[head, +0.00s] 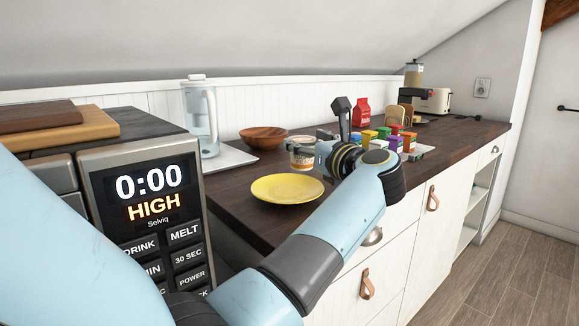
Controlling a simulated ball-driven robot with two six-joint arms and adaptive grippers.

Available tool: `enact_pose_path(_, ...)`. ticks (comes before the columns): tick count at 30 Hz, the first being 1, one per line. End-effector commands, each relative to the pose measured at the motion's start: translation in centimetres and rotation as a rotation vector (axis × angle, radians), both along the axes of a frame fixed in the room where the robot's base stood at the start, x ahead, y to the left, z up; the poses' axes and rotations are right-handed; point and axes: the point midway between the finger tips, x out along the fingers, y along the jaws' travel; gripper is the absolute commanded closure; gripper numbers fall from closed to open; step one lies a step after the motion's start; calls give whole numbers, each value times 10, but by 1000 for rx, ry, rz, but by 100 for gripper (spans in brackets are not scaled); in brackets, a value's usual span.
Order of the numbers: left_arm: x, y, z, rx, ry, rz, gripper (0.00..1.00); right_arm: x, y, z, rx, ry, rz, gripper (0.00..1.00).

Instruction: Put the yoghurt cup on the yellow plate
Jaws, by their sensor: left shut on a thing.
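The yoghurt cup (301,151) is a small pale tub with a darker band. It shows just beyond the far right rim of the yellow plate (287,189). My left gripper (315,150) is shut on the cup from the right; the wrist hides part of the fingers. I cannot tell whether the cup's base touches the counter. The yellow plate lies flat and empty near the counter's front edge. My right gripper is not in view.
A microwave (150,225) stands close at the left. A wooden bowl (263,139) and a water jug (201,118) stand behind the plate. Several small coloured boxes (395,143), a red carton (361,112) and a toaster (433,101) are farther right on the dark counter (233,184).

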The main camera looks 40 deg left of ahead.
Motion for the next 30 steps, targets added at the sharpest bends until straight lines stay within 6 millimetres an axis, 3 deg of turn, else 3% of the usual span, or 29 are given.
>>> enact_pose_path(3, -10, 21, -11, 3, 1, 1, 75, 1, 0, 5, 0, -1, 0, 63)
enact_pose_path(7, -15, 31, -20, 1, 0, 0, 75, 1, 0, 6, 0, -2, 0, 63)
enact_pose_path(17, -16, 32, -60, -1, 1, 0, 75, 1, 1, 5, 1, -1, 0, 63)
enact_pose_path(29, -16, 32, -66, -1, -2, 0, 75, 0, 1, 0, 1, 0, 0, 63)
enact_pose_path(30, -16, 32, -65, -1, -1, 0, 34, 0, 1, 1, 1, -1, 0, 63)
